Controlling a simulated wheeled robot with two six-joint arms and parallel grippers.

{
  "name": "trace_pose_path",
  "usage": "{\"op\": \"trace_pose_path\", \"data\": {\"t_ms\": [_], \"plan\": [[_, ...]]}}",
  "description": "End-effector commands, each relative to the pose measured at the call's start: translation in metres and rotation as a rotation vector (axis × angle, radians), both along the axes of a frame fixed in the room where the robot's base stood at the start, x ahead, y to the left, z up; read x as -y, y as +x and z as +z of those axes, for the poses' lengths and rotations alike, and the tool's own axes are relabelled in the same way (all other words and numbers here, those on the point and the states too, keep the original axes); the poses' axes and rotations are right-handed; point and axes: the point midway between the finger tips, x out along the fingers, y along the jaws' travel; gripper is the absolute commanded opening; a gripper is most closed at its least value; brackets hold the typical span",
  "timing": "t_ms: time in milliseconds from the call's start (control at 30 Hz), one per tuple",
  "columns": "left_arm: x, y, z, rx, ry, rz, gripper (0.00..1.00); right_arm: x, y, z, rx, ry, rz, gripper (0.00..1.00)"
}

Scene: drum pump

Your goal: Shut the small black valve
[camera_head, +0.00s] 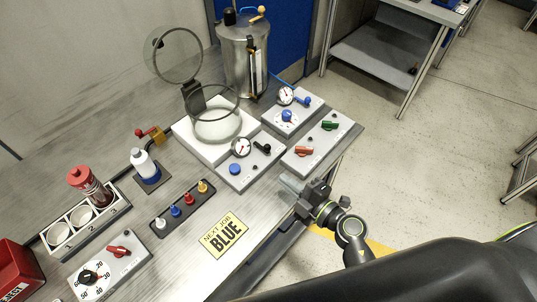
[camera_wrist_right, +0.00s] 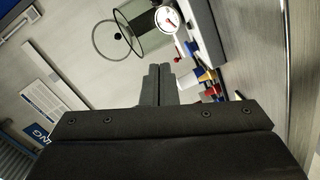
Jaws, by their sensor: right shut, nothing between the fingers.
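A small black valve handle (camera_head: 262,147) sits on a pale panel (camera_head: 237,179) beside a round gauge (camera_head: 240,147) and a blue knob (camera_head: 234,169). I cannot tell from here how far it is turned. My right gripper (camera_head: 288,181) is near the table's front edge, to the lower right of that panel and apart from the valve. Its fingers also show in the wrist view (camera_wrist_right: 157,84), shut with nothing between them. I cannot pick out the black valve in the wrist view. My left gripper is not in view.
A clear chamber (camera_head: 213,123) stands behind the panel. A panel with red (camera_head: 303,151) and green handles lies right of it, and one with a blue knob (camera_head: 287,116) behind that. A steel drum (camera_head: 242,62) stands at the back. A "NEXT JOB BLUE" card (camera_head: 223,236) lies left of my gripper.

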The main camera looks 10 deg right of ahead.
Motion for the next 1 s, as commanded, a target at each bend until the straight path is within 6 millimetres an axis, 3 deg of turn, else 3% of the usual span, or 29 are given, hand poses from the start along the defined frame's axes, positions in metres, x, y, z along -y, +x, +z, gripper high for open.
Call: {"op": "trace_pose_path", "data": {"t_ms": [367, 833, 1000], "plan": [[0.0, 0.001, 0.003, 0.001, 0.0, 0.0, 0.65, -0.006, 0.011, 0.0, 0.001, 0.001, -0.002, 0.0], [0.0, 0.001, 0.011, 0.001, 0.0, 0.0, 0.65, -0.051, 0.091, -0.009, 0.0, 0.002, 0.0, 0.0], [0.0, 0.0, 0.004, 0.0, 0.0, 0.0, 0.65, -0.03, 0.105, -0.022, 0.0, -0.002, -0.002, 0.0]]}}
